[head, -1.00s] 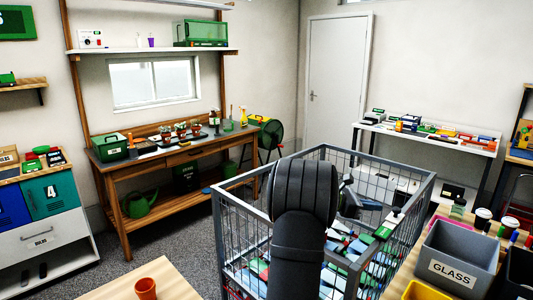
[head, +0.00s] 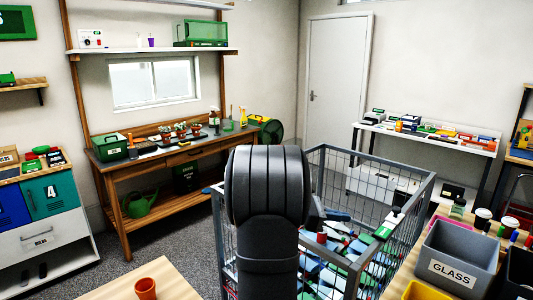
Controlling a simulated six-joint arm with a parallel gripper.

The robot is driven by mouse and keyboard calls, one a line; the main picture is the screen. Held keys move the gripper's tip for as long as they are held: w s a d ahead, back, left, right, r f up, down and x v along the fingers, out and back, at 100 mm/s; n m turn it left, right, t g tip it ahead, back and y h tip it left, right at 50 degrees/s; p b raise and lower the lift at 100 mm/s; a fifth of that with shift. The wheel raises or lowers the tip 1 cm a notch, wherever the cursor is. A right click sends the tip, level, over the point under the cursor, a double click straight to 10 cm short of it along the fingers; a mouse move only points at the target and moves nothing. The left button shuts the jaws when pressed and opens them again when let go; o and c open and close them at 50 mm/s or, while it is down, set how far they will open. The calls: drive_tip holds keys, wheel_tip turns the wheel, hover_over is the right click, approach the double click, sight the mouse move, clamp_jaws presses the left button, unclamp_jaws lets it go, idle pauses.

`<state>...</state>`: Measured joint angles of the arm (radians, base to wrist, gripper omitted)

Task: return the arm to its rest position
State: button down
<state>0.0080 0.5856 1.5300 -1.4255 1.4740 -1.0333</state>
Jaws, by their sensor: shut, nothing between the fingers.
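My dark grey arm (head: 268,190) stands upright in the centre of the head view, in front of the wire cage cart. Its thick rounded joint hides part of the cart.
The wire cage cart (head: 424,205) holds many mixed flat items. At right, a wooden table bears a grey GLASS bin (head: 452,272) and a yellow bin (head: 425,291). At front left, an orange cup (head: 146,289) stands on a wooden surface (head: 112,293). A workbench (head: 127,170) stands behind.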

drive_tip(key=shift+s+d+r+m+g+y, duration=0.15)
drive_tip(key=shift+s+r+m+g+y, duration=0.3)
drive_tip(key=shift+r+m+g+y, duration=0.4)
drive_tip(key=shift+s+d+r+m+g+y, duration=0.15)
drive_tip(key=shift+s+r+m+g+y, duration=0.35)
drive_tip(key=shift+m+y, duration=0.65)
drive_tip(key=shift+w+r, duration=0.1)
